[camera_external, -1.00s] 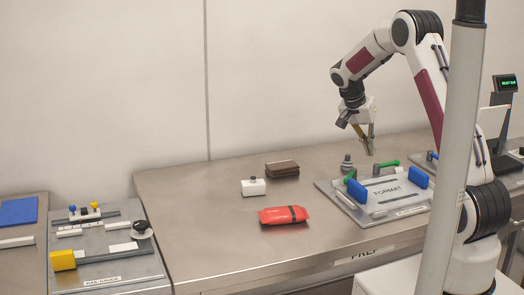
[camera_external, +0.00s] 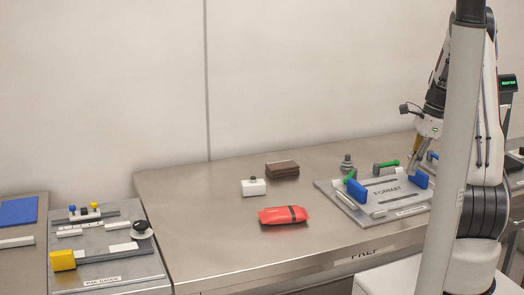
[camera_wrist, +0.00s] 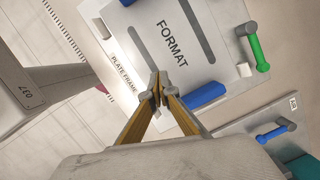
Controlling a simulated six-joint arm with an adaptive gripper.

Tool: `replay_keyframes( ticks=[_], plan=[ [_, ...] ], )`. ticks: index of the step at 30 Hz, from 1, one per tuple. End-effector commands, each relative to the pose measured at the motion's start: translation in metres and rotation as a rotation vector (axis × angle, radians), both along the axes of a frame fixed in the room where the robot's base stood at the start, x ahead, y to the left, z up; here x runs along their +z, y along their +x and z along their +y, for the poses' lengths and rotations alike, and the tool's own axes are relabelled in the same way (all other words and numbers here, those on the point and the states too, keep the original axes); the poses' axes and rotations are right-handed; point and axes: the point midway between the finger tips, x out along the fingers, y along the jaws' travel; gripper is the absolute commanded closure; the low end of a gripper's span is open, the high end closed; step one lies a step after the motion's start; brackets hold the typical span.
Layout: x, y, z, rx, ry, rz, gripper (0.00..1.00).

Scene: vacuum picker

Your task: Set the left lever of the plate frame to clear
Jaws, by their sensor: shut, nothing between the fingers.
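The plate frame (camera_external: 328,186), a grey plate marked FORMAT, lies at the right of the bench in the external view. The left lever (camera_external: 350,177), with a green handle, stands at its left side, partly hidden by a blue block (camera_external: 358,191). A second green lever (camera_external: 386,166) stands at its back; it also shows in the wrist view (camera_wrist: 256,48). The left lever is not visible in the wrist view.
A neighbouring plate with a blue lever (camera_wrist: 276,132) lies beside the frame. A grey knob (camera_external: 347,163) stands behind it. A red packet (camera_external: 284,215), white box (camera_external: 253,187) and brown stack (camera_external: 282,169) lie left on the bench, with clear room between.

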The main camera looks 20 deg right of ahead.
Motion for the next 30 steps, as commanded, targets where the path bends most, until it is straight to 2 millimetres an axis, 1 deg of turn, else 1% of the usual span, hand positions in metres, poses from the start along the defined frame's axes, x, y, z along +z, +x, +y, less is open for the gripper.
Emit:
replay_keyframes(
  ticks=[4, 8, 15, 22, 25, 30],
  plan=[
    [0.005, 0.002, 0.004, -0.135, 0.095, -0.046, 1.00],
    [0.011, 0.008, 0.010, -0.237, 0.175, -0.090, 1.00],
    [0.023, 0.030, 0.028, -0.387, 0.308, -0.166, 1.00],
    [0.031, 0.046, 0.034, -0.458, 0.371, -0.213, 1.00],
    [0.033, 0.049, 0.034, -0.462, 0.375, -0.225, 1.00],
    [0.032, 0.049, 0.034, -0.456, 0.372, -0.225, 1.00]
  ],
)
